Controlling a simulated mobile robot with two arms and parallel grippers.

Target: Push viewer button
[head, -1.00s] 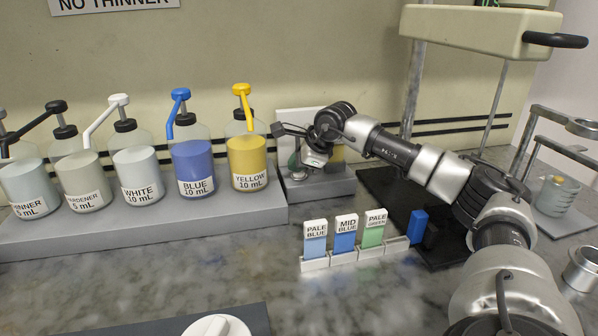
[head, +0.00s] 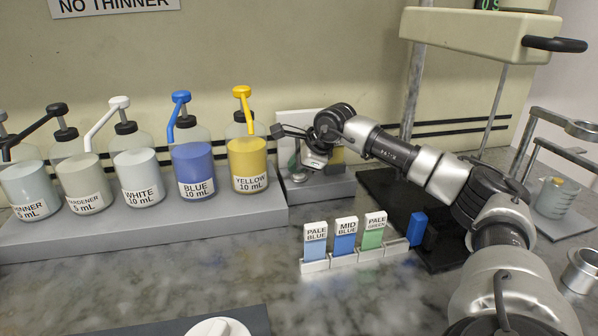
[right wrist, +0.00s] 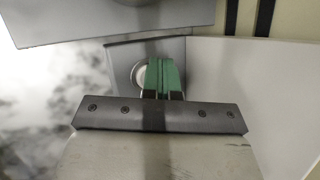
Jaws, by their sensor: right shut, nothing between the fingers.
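The viewer is a grey base (head: 330,188) with a pale upright panel (head: 285,122) behind it, right of the yellow bottle. My right gripper (head: 296,164) is over the left part of this base, pointing down, with my wrist hiding much of the panel. In the right wrist view, its green fingertips (right wrist: 163,76) are together and empty. A pale round button (right wrist: 140,74) shows just left of the fingertips, partly covered by them. I cannot tell whether they touch it. My left gripper is out of view.
Pump bottles, including the yellow one (head: 248,160), stand on a grey platform (head: 150,228) to the left. Labelled sample cards (head: 345,232) stand in a white holder in front, below my right arm. A blue block (head: 417,228) stands beside them.

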